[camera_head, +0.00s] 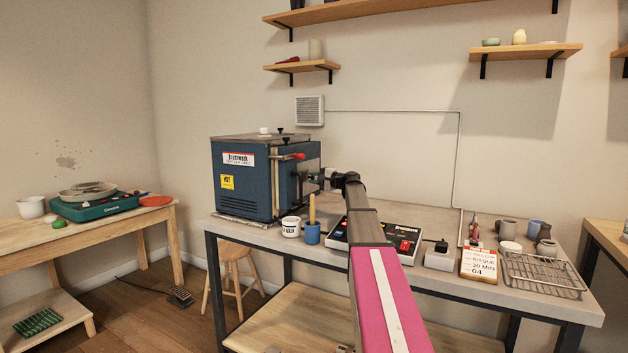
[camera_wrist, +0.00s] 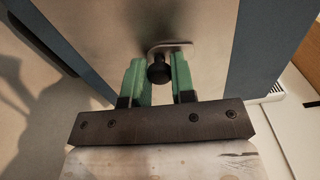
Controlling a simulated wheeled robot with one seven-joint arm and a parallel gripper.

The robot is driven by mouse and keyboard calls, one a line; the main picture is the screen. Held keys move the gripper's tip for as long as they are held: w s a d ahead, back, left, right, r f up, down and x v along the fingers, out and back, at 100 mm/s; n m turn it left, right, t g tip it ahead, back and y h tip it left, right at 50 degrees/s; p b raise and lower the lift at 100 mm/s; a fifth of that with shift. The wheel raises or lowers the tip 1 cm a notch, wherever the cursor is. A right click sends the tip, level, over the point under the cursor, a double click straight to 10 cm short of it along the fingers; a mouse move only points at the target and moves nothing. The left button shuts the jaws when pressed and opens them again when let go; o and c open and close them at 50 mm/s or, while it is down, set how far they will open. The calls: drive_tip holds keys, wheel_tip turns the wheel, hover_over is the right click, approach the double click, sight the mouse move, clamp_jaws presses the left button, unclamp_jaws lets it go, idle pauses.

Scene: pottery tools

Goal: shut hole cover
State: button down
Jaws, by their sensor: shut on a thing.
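The blue kiln (camera_head: 243,190) stands at the back left of the grey workbench, with a red-handled latch at its front edge. In the wrist view, a small metal hole cover (camera_wrist: 170,45) with a black knob (camera_wrist: 159,73) sits on the kiln's bare metal face (camera_wrist: 105,35). My gripper (camera_wrist: 157,66) has its green fingers on either side of the knob and is shut on it. In the head view my gripper (camera_head: 319,180) is at the kiln's right-hand face, small and partly hidden by my arm. The hole itself is not visible.
A small white knob-like piece (camera_head: 264,131) is on the kiln's top.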

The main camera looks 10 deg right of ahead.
idle(0.4)
drive_tip(key=c, duration=1)
unclamp_jaws()
drive_tip(key=shift+s+d, duration=0.1)
drive_tip(key=v, duration=1)
drive_tip(key=shift+s+d, duration=0.2)
